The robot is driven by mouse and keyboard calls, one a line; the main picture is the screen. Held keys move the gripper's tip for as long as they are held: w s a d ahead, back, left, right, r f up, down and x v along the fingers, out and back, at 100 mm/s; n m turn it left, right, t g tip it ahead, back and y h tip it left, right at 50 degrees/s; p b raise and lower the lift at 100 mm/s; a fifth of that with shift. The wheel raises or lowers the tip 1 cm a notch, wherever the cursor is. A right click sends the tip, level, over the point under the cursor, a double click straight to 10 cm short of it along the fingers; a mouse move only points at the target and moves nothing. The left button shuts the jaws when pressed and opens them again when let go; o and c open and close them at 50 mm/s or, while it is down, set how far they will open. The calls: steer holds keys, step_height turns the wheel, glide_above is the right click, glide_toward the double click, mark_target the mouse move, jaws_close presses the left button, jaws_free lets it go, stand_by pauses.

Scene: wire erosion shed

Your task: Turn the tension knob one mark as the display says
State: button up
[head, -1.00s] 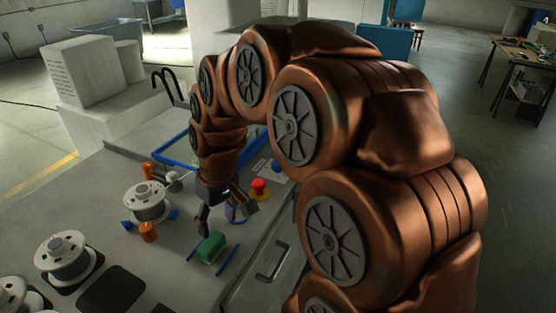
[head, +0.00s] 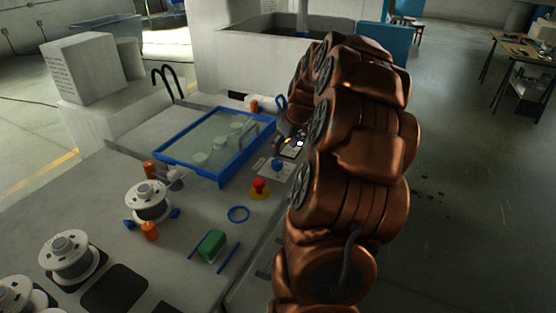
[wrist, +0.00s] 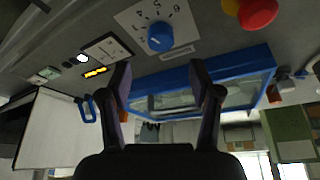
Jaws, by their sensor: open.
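The blue tension knob (wrist: 160,37) sits on a white dial plate (wrist: 180,12) with numerals and marks around it. In the head view the knob (head: 277,165) is right of the blue-framed glass panel. The display (wrist: 95,72) shows lit yellow characters, too small to read, left of the dial in the wrist view. My gripper (wrist: 158,75) is open and empty; its two fingers stand apart, with the knob above the gap between them in the picture and not touched. In the head view my arm hides the gripper.
A red mushroom button (head: 259,184) on a yellow base stands close to the knob. The blue-framed glass panel (head: 170,160) lies beside it.

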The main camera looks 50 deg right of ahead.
mark_target(277, 162)
steer(key=shift+p+x, duration=1.25)
steer(key=shift+x, duration=2.65)
steer(key=shift+a, duration=0.1)
steer(key=shift+s, duration=0.1)
steer(key=c, duration=1.1)
